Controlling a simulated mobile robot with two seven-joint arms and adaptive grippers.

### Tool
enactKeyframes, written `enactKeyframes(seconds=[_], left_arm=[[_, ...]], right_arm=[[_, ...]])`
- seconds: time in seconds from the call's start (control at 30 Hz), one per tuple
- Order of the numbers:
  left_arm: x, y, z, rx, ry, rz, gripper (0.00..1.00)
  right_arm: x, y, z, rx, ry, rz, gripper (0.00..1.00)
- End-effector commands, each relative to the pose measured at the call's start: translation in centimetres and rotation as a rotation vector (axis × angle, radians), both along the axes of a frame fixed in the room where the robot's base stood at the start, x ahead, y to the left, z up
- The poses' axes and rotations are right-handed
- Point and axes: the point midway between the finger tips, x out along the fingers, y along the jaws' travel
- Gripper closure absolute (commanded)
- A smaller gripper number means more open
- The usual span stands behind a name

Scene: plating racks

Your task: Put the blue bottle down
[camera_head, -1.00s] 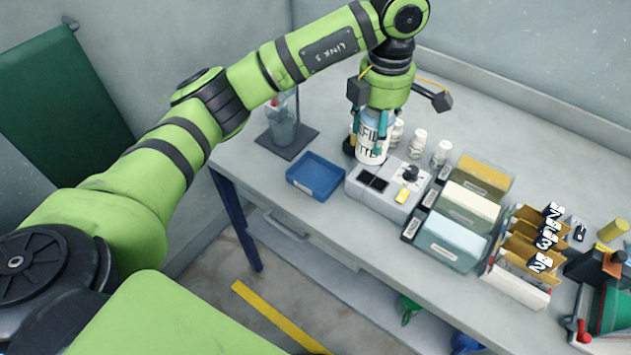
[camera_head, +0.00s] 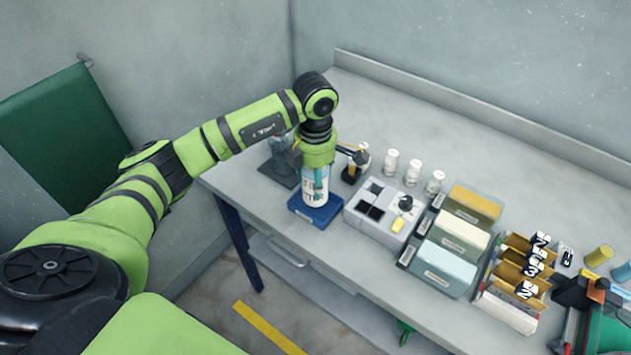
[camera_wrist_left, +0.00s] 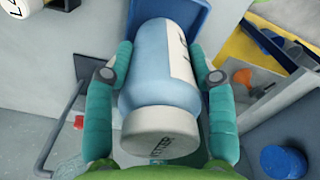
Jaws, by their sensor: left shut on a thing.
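The blue bottle (camera_head: 316,187) is light blue with a white label and white cap. It is upright at the blue tray (camera_head: 303,214) near the table's front left edge. I cannot tell whether its base touches the tray floor. My left gripper (camera_head: 317,172) comes from above and is shut on the bottle. In the left wrist view, the two teal fingers press the sides of the bottle (camera_wrist_left: 160,85), with the cap nearest the camera and the blue tray (camera_wrist_left: 196,17) beyond it. My right gripper is not in view.
A grey device (camera_head: 385,213) with dark square wells stands just right of the tray. Several white bottles (camera_head: 413,173) stand behind it. A beaker on a dark base (camera_head: 283,165) is behind the tray. File boxes (camera_head: 447,260) are farther right. The table's back is clear.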

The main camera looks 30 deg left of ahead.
Motion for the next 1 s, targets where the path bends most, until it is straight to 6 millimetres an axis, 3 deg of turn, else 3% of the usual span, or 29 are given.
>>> enactKeyframes(seconds=[0.2,0.6,0.63,0.67,0.7,1.0], left_arm=[[-0.1,-0.1,-2.6,-0.001,0.003,0.000,0.97],[0.0,-0.1,-3.4,0.000,0.000,-0.001,0.97],[-0.1,-0.1,-3.4,0.000,0.001,-0.001,0.36],[-0.1,-0.1,-3.3,0.000,0.001,-0.001,0.24],[-0.1,-0.1,-3.3,0.000,0.002,-0.001,0.21],[-0.1,-0.1,-3.3,0.000,0.002,-0.001,0.21]], right_arm=[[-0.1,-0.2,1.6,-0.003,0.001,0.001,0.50],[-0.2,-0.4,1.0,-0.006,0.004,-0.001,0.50],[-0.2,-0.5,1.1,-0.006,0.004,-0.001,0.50],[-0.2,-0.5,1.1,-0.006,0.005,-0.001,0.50],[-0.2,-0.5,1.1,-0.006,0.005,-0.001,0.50],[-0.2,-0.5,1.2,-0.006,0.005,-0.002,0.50]])
